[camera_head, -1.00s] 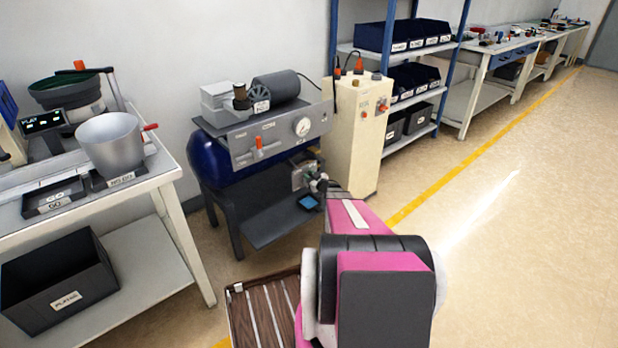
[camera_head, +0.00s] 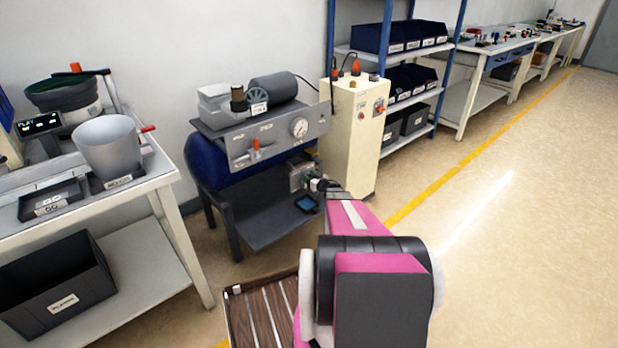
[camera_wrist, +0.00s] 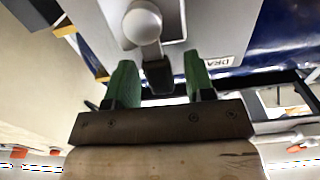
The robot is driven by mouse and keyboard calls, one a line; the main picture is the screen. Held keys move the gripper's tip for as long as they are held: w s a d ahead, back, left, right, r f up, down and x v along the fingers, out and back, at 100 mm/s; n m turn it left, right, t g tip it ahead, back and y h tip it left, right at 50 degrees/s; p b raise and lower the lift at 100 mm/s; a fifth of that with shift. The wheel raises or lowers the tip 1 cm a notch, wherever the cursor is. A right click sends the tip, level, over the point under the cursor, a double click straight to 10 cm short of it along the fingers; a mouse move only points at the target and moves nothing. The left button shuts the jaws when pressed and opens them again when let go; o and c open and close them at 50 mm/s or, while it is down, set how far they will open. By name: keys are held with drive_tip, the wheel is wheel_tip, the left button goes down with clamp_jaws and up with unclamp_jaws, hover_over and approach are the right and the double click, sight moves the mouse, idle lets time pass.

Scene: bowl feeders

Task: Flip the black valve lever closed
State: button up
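In the wrist view the black valve lever (camera_wrist: 158,76) points toward my gripper from under a round pale knob (camera_wrist: 142,22) on a grey plate. My gripper (camera_wrist: 160,80) is open, with a green finger on each side of the lever's end. Gaps show between lever and fingers, so it is not gripped. In the head view my gripper (camera_head: 317,185) is at the small grey valve plate (camera_head: 301,176) on the lower right of the compressor unit (camera_head: 255,140). The lever itself is too small to make out there.
A "DRAIN" label (camera_wrist: 215,61) sits beside the valve, next to the blue tank (camera_wrist: 285,35). A cream cabinet (camera_head: 352,135) stands close on the right. A workbench (camera_head: 150,185) with a metal bowl is on the left. The floor at right is clear.

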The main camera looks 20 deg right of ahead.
drive_tip(key=v, duration=1)
drive_tip(key=shift+s, duration=0.4)
drive_tip(key=shift+d, duration=0.15)
